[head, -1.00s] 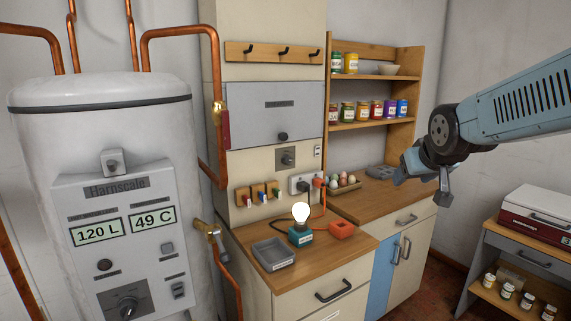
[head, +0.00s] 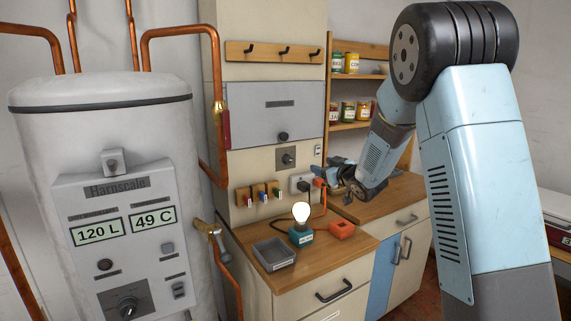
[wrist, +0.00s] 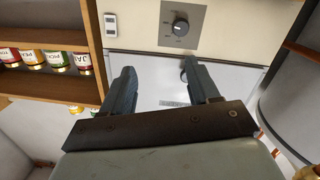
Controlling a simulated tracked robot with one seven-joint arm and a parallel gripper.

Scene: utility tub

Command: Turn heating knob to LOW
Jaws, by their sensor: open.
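The white boiler (head: 100,140) stands at the left in the head view, with displays reading 120 L and 49 C. A dark dial (head: 127,306) sits low on its panel, partly cut by the frame edge. A second dark knob on a grey plate (head: 287,157) is on the cream wall panel; this knob also shows near the top of the wrist view (wrist: 180,27). No knob's lettering is readable. My gripper (head: 338,172) is open and empty in front of the wall, right of that plate. In the wrist view my gripper (wrist: 157,74) has its fingers apart, touching no knob.
A grey cabinet door (head: 270,112) is above the plate. A lit bulb on a teal base (head: 300,235), a grey tray (head: 273,253) and an orange block (head: 341,230) occupy the counter. Copper pipes (head: 208,165) run beside the boiler. Jar shelves (head: 357,127) stand behind my arm.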

